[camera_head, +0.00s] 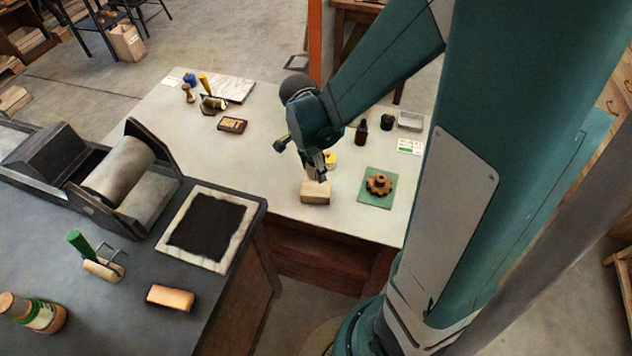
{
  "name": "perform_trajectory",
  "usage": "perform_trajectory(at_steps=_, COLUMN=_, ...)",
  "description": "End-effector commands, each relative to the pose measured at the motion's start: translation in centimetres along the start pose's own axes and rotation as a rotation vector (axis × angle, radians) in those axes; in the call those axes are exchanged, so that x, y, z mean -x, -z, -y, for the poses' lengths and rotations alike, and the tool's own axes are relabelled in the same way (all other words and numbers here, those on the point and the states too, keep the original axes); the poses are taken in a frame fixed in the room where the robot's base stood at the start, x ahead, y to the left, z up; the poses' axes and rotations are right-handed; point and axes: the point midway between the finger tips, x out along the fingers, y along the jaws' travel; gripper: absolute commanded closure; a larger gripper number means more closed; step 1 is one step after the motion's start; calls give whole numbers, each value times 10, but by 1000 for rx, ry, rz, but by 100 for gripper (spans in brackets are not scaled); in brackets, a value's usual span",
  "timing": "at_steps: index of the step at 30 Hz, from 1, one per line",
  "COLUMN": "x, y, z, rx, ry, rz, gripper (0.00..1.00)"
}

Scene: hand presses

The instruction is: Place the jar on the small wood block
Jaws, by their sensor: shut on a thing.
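A small jar with yellow on it (330,158) shows just behind and right of my gripper's fingers, which partly hide it. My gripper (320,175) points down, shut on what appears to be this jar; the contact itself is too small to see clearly. A small pale wood block (315,193) lies near the front edge of the light table, directly below the fingertips in the picture. I cannot tell whether the fingertips or the jar touch the block.
A brown gear-like piece (379,185) sits on a green mat (376,202) to the right. Dark bottles (361,133) and a metal tray (410,121) stand behind. A dark press table (120,315) at left holds a roller press (118,172) and an inked plate (209,228).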

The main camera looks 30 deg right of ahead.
Motion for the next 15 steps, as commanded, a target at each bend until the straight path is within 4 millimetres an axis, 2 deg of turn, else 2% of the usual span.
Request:
perform_trajectory(at_steps=6, x=-21, y=-3, z=0, rx=0, ry=0, rz=0, gripper=79)
perform_trajectory(at_steps=15, x=-26, y=-4, z=0, rx=0, ry=0, rz=0, gripper=79)
